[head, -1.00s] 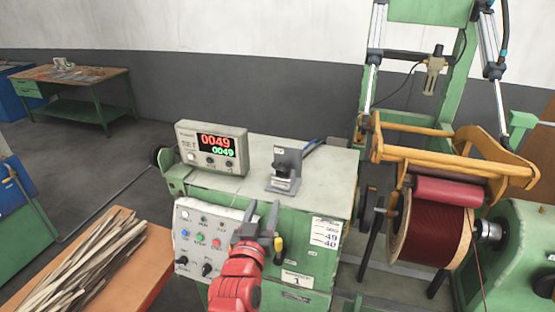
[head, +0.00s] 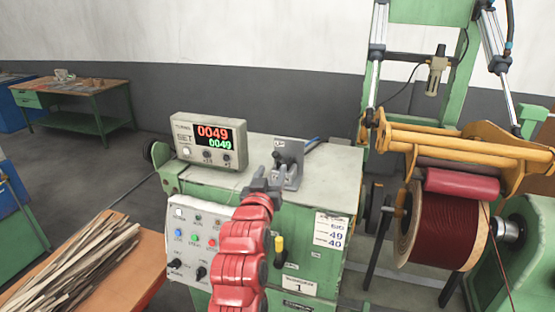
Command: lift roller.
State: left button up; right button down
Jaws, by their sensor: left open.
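The roller (head: 462,184) is a red cylinder on the orange frame (head: 460,148) at the right of the head view. It sits against or just above the top of the dark red wire coil (head: 440,225); I cannot tell if they touch. My left gripper (head: 270,173) is open and empty, in front of a small grey lever box (head: 289,160) on top of the green cabinet. It hides the lower left of that box, and contact cannot be told. My right gripper is not in view.
The green cabinet (head: 330,192) carries a counter display (head: 210,142) reading 0049 and a button panel (head: 190,238) on its front. An orange table with wooden strips (head: 75,258) stands at the lower left. A green workbench (head: 85,108) is at the back left.

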aim_at(276, 159)
pick_arm(q)
jog(key=w, duration=0.2)
jog(key=w+d+p, duration=0.1)
jog(key=w, duration=0.5)
jog(key=shift+d, duration=0.2)
grip_shut()
dwell(1.2)
